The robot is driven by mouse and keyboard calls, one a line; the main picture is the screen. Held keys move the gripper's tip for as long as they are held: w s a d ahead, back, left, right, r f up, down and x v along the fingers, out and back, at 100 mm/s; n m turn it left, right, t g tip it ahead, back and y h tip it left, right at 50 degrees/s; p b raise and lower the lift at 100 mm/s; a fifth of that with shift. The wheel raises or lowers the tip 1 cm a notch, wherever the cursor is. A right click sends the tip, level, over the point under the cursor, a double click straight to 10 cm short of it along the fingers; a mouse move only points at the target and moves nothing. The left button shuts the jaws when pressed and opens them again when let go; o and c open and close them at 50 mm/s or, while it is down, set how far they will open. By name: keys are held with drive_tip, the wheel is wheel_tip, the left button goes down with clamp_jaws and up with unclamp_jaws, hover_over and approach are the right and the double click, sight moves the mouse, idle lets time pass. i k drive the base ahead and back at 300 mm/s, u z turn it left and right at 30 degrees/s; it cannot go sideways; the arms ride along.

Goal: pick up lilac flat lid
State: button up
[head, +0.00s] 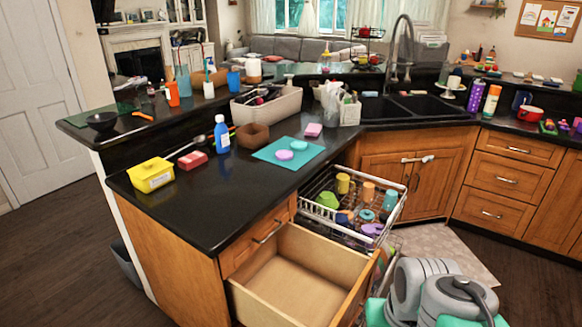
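A flat, round lilac lid (284,155) lies on a teal mat (300,162) on the black counter. A small teal round piece (299,145) lies beside it on the mat, up and to the right. Another purple piece (372,229) lies in the front of the dishwasher rack; its exact shape is hard to tell. My arm shows at the lower right, well away from the mat. My gripper's fingers are not in the picture.
An open, empty drawer (300,243) and a pulled-out dish rack (326,183) with cups stand out below the counter.

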sight(283, 155)
drive_tip(key=z, duration=0.6)
drive_tip(key=i, duration=1.3)
drive_tip(key=u, duration=2.35)
